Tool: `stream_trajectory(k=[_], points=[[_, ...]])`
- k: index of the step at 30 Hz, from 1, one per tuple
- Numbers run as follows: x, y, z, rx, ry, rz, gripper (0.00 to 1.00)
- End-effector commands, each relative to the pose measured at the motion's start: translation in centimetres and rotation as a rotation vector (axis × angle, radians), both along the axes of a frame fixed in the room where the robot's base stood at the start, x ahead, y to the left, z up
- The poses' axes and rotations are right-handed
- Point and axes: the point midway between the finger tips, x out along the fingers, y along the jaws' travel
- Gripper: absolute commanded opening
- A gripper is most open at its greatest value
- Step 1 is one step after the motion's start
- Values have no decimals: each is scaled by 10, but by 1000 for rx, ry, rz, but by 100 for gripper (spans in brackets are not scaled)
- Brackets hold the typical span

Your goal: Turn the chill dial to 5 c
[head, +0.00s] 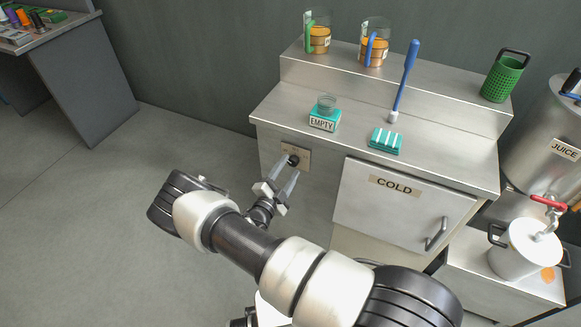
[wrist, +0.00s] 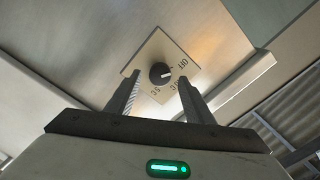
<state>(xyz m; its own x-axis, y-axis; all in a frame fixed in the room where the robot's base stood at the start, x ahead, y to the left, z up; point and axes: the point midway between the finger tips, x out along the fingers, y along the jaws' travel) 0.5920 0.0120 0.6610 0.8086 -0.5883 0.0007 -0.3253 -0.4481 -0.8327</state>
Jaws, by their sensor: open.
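The chill dial is a small black round knob (head: 293,160) on a beige plate on the counter's front, left of the COLD door (head: 395,205). In the wrist view the knob (wrist: 160,72) has a white pointer mark on its right side. Its plate (wrist: 150,58) carries markings that look like 5 C below the knob, 3 C at lower right and OFF at right. The pointer is nearest the OFF side, but its exact setting is hard to tell. My gripper (head: 287,169) is open and empty, just in front of the plate. In the wrist view its fingers (wrist: 159,82) stand either side of the knob, apparently not touching it.
The COLD door is shut, with a handle (head: 436,234) at its right. The floor to the left is clear.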

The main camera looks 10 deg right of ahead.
Motion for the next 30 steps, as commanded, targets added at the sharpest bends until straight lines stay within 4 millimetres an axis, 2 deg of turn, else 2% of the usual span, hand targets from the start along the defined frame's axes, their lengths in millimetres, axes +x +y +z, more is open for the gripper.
stream_trajectory(k=[6,15,22,23,30], points=[[15,-11,0,0,1,-1,48],[17,-12,0,0,1,1,48],[16,-12,0,0,1,1,9],[16,-12,0,0,1,1,7],[16,-12,0,16,-12,0,7]])
